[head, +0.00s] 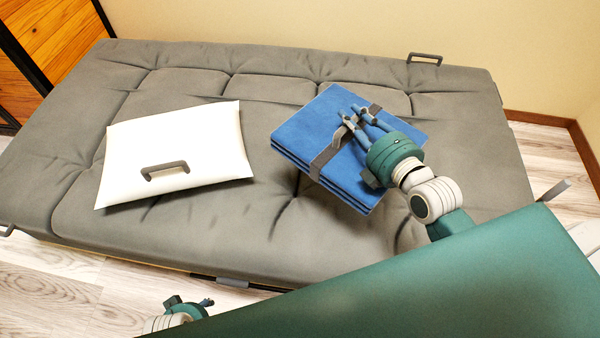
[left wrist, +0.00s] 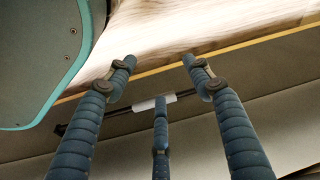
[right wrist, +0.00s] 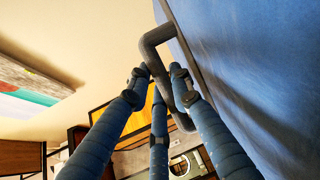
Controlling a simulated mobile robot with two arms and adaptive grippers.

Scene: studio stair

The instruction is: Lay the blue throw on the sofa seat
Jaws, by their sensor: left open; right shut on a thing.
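The blue throw (head: 312,128) is a folded stack with a grey strap and handle. It is over the right part of the grey sofa seat (head: 215,225); I cannot tell whether it rests on it or hangs just above. My right gripper (head: 362,115) is shut on the throw's handle (right wrist: 163,60). In the right wrist view the throw's blue face (right wrist: 260,60) fills the right side. My left gripper (head: 200,303) is open and empty, low in front of the sofa's front edge. Its spread fingers show in the left wrist view (left wrist: 158,75).
A white cushion (head: 180,140) with a grey handle lies on the seat left of the throw. Bare seat lies between and behind them. Grey handles stick out at the sofa's edges, one at the back right (head: 425,57). Pale wood floor (head: 60,290) lies in front.

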